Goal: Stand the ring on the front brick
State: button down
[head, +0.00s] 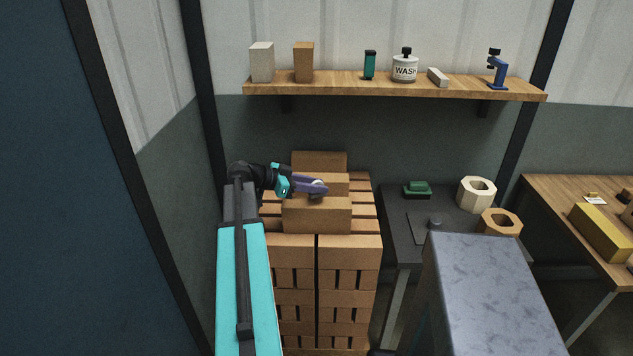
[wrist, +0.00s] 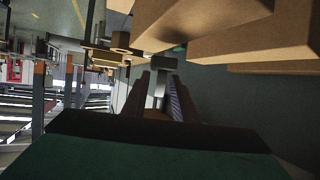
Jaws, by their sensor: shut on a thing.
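A finger hides part of the ring. The ring is at the upper rear edge of the front brick (head: 317,216), a tan block lying across the pallet stack. I cannot tell whether the ring touches the brick. In the wrist view a pale grey piece (wrist: 159,90), probably the ring, shows between the two fingers (wrist: 160,98). Tan bricks (wrist: 225,27) fill the upper right there.
Behind the front brick lie a middle brick (head: 337,183) and a back brick (head: 319,160). A wooden shelf (head: 400,88) with several items hangs above. To the right, a dark table (head: 395,215) holds a green object (head: 417,189) and two hollow polygonal blocks (head: 477,194).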

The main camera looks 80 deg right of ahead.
jog(key=shift+f, duration=0.95)
jog(key=shift+f+b, duration=0.6)
jog(key=shift+b, duration=0.05)
jog(key=c, duration=1.3)
grip_release()
jog(key=shift+c, duration=0.2)
jog(key=b+v, duration=0.3)
jog(key=v, duration=1.1)
jog(key=shift+s, duration=0.2)
